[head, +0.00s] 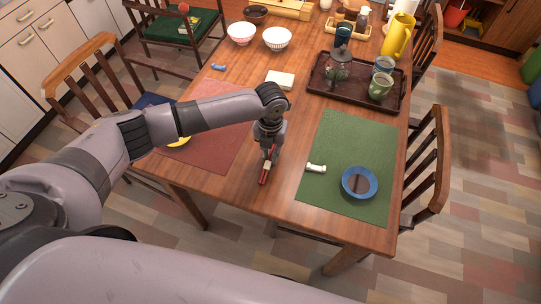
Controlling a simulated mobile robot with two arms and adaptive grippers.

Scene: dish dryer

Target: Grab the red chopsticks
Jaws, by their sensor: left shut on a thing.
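The red chopsticks (263,178) show as a short red piece on or just above the wooden table, between the red placemat and the green placemat. My left gripper (268,158) points down over them and is shut on them. The gripper hides part of the chopsticks, and I cannot tell whether they are lifted off the table. My right gripper is not in view.
The green placemat (340,135) holds a blue plate (359,182) and a small white item (316,168). A dark tray (322,84) with cups stands behind. Chairs (428,165) flank the wooden table.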

